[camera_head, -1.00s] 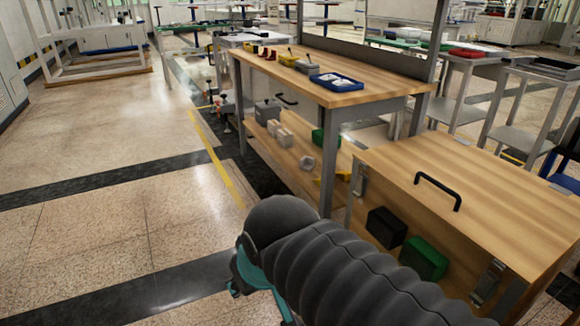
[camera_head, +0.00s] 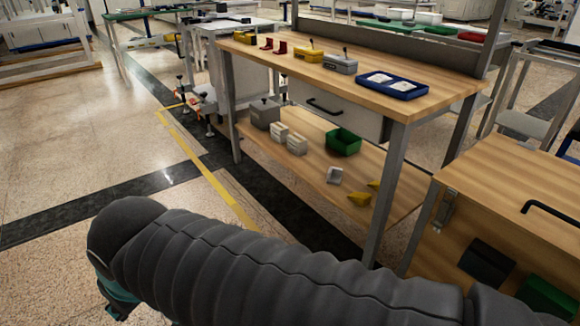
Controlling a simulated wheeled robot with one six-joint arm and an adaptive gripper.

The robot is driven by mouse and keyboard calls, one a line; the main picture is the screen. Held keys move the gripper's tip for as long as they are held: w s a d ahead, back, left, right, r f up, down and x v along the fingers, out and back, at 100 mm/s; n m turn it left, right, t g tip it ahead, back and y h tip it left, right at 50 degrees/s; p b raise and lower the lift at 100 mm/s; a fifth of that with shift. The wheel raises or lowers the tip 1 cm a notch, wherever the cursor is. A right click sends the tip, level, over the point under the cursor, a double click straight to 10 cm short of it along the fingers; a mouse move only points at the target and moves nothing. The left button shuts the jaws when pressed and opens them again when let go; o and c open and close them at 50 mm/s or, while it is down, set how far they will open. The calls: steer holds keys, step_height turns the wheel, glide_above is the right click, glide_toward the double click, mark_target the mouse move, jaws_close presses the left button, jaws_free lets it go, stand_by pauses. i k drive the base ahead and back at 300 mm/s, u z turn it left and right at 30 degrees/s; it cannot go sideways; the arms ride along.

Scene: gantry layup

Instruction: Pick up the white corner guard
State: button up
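A small white block-like piece (camera_head: 333,177), which looks like the white corner guard, lies on the lower wooden shelf (camera_head: 290,175) of the workbench. Two yellow pieces (camera_head: 361,197) of similar size lie just right of it, near the bench's front leg. My arm, in a dark ribbed sleeve, crosses the bottom of the picture, with a teal part at its left end. My gripper's fingers are not seen. The arm is in front of the bench and apart from the white piece.
The shelf also holds pale ribbed blocks (camera_head: 289,138), a green bin (camera_head: 343,141) and a grey box (camera_head: 264,113). A blue tray (camera_head: 388,85) is on the bench top (camera_head: 345,75). A wooden cabinet (camera_head: 495,215) stands at right. The floor at left is clear.

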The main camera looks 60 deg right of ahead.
mark_target(335, 175)
steer(key=z, duration=0.25)
steer(key=i, duration=1.5)
steer(key=z, duration=1.65)
steer(key=i, duration=0.95)
steer(key=z, duration=0.85)
